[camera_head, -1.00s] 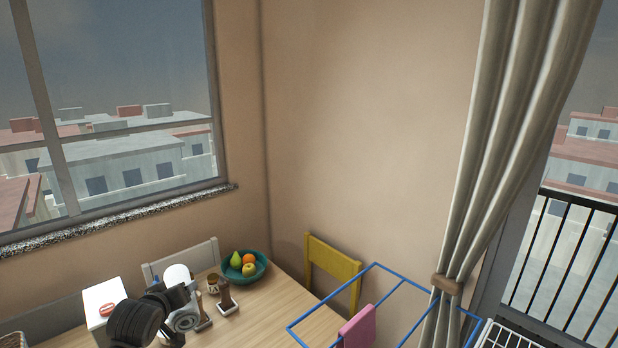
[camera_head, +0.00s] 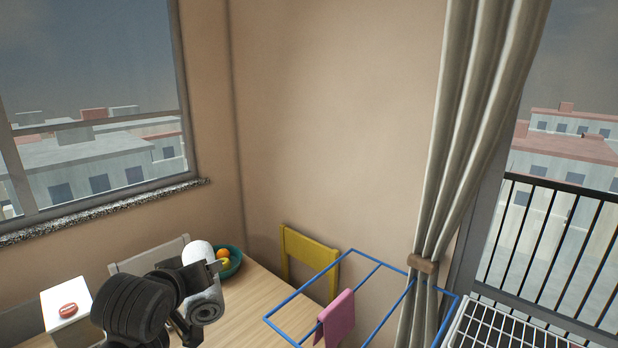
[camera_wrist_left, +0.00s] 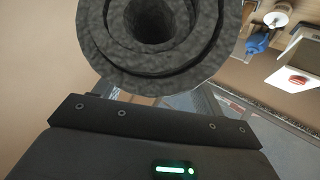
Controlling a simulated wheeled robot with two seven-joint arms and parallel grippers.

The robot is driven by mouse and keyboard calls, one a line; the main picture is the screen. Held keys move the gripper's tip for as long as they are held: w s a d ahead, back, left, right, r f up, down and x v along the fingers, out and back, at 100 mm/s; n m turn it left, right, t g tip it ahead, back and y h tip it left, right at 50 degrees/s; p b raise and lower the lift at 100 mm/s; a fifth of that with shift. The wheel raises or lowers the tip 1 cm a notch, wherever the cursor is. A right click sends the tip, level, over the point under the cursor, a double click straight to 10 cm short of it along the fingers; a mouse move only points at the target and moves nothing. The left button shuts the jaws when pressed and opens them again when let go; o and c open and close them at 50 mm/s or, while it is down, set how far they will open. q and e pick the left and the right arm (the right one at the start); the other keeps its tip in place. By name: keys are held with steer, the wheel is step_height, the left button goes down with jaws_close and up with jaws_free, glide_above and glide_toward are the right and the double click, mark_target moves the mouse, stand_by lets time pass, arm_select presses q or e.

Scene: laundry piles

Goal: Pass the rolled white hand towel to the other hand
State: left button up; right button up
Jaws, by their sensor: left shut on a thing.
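The rolled white hand towel (camera_head: 204,280) is in my left gripper (camera_head: 188,292) in the head view. The roll stands roughly upright, with its spiral end facing down and toward me. In the left wrist view the grey-looking spiral end of the towel (camera_wrist_left: 115,70) fills the top middle, between the fingers of my left gripper (camera_wrist_left: 155,95). The gripper is shut on the roll and holds it up in front of the table. My right gripper is in neither view.
Behind the towel are a wooden table (camera_head: 255,305) and a teal fruit bowl (camera_head: 236,266), partly hidden. A white box (camera_head: 55,300) with a red item is at left. A yellow chair (camera_head: 310,255) and blue drying rack (camera_head: 300,300) with a pink cloth (camera_head: 338,315) stand to the right.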

arm_select(q)
step_height(320, 180, down, 9)
steer(key=b, duration=0.7)
steer(key=shift+r, duration=0.15)
steer(key=shift+d, duration=0.1)
